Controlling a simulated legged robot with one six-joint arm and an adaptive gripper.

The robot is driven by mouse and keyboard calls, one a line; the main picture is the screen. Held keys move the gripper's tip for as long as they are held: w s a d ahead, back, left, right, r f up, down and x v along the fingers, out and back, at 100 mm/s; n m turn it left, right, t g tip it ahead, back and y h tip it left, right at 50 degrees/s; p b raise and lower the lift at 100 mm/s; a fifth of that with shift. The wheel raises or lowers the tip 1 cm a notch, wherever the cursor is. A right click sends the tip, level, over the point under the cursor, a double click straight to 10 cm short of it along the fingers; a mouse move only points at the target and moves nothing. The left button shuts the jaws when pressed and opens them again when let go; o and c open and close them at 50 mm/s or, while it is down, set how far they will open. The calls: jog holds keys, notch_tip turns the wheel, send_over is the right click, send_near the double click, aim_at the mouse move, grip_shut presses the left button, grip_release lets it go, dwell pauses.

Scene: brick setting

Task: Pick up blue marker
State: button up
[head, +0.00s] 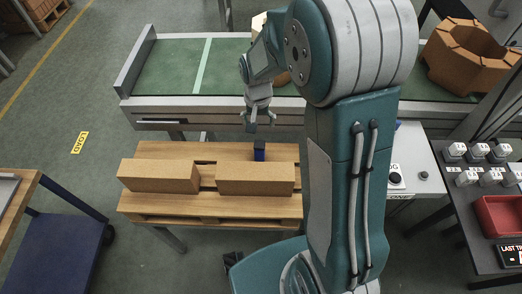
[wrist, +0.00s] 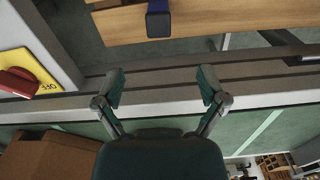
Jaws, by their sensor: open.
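A small dark blue object (head: 259,151), which looks like the blue marker, stands on the wooden pallet table behind the right-hand brick. In the wrist view the blue object (wrist: 158,20) shows at the top edge of the picture, on the wooden slats. My gripper (head: 259,125) is open and empty. It hangs over the near edge of the conveyor, a little beyond the blue object and apart from it. In the wrist view my gripper's two fingers (wrist: 160,88) are spread wide with nothing between them.
Two tan bricks (head: 159,175) (head: 255,179) lie on the pallet table (head: 210,211). The green conveyor (head: 175,65) runs behind it, with a stacked brick ring (head: 470,60) at its right.

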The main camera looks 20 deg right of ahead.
aim_at(259, 144)
jog(key=shift+w+a+f, duration=0.1)
jog(key=shift+a+f, duration=0.55)
jog(key=shift+f, duration=0.35)
jog(key=f, duration=0.1)
jog(key=d+f, duration=0.2)
jog(key=shift+f, duration=0.4)
jog(key=shift+d+f, duration=0.25)
jog(key=shift+f, duration=0.4)
jog(key=f, duration=0.1)
jog(key=a+f, duration=0.1)
jog(key=f, duration=0.2)
jog(key=shift+a+f, duration=0.15)
jog(key=shift+a, duration=0.15)
jog(key=shift+w+d+f, duration=0.1)
jog(key=shift+d, duration=0.5)
jog(key=c, duration=1)
jog(key=shift+c, duration=1.2)
jog(key=shift+a, duration=0.4)
